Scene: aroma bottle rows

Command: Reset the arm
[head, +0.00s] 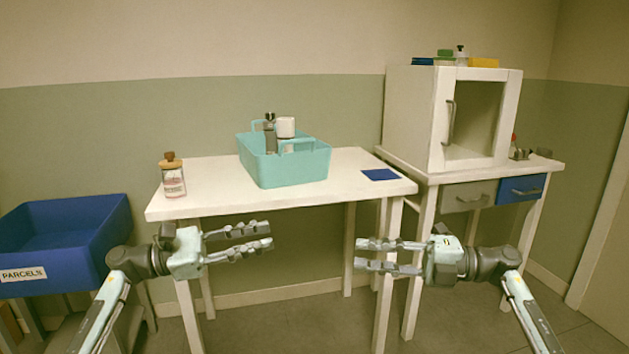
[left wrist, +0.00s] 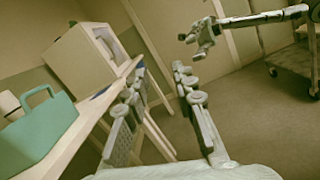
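My left gripper (head: 271,236) is open and empty in front of the white table's front edge, pointing right. Its two fingers (left wrist: 158,75) stand apart in the left wrist view with nothing between them. My right gripper (head: 358,255) is open and empty, facing it from the right, also in front of the table. It shows in the left wrist view (left wrist: 184,45) at the top. A gap of free air lies between the two grippers.
The white table (head: 215,200) carries a bottle (head: 173,180), a teal caddy (head: 290,172) holding bottles, and a blue mat (head: 380,175). A blue parcels bin (head: 75,262) stands left. A white cabinet (head: 412,120) stands on the right-hand table (head: 400,165).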

